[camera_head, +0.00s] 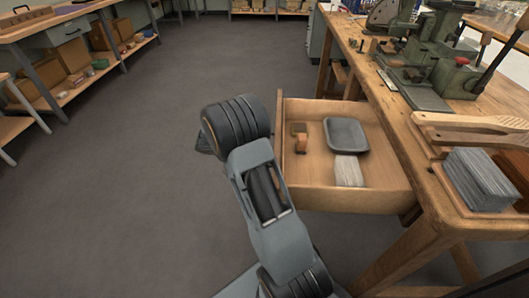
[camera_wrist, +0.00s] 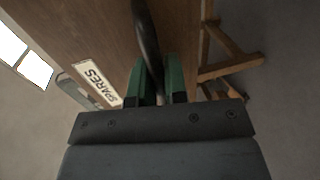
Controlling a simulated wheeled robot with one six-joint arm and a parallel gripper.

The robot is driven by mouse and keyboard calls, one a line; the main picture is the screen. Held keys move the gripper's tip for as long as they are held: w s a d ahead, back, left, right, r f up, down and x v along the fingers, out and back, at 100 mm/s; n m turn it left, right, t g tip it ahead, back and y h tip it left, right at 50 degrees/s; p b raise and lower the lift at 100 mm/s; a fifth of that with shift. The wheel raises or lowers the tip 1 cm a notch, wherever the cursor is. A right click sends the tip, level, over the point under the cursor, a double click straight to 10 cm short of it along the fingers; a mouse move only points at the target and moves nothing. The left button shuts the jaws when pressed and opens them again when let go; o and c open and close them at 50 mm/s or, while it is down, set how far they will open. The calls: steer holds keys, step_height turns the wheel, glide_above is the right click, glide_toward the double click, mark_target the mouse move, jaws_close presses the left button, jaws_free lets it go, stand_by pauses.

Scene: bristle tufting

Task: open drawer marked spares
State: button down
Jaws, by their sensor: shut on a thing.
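The wooden drawer (camera_head: 365,200) stands pulled out from the workbench in the head view, with its inside in sight. In the wrist view its wooden front (camera_wrist: 75,30) carries a white label (camera_wrist: 98,82) reading SPARES. My gripper (camera_wrist: 160,92), with green fingers, is shut on the dark curved drawer handle (camera_wrist: 146,35). In the head view my arm reaches to the drawer's left side and hides the gripper and the handle.
The drawer holds a grey tray (camera_head: 346,133), a pale bundle (camera_head: 348,171) and a small brown item (camera_head: 301,141). The workbench (camera_head: 410,150) carries green machines (camera_head: 440,50) and a grey stack (camera_head: 481,178). The floor (camera_head: 110,190) to the left is clear.

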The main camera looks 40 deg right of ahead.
steer(key=c, duration=1.2)
jaws_free()
steer(key=shift+o, duration=0.2)
steer(key=p+v, duration=0.4)
steer(key=v, duration=1)
steer(key=shift+p, duration=0.4)
steer(key=shift+f, duration=0.1)
steer(key=s+a+r+n+t+y+p, duration=0.3)
steer(key=s+r+p, duration=0.3)
steer(key=r+p, duration=0.3)
steer(key=s+a+r+n+t+y+p, duration=0.2)
steer(key=s+r+t+p, duration=0.4)
steer(key=r+p, duration=0.4)
steer(key=s+a+r+n+t+y+p, duration=0.3)
steer(key=r+p, duration=0.6)
steer(key=r, duration=0.8)
steer(key=s+a+t+y, duration=0.1)
steer(key=s+t+y, duration=0.1)
steer(key=s+y, duration=0.1)
steer(key=shift+s+n+y, duration=0.3)
steer(key=shift+s, duration=0.05)
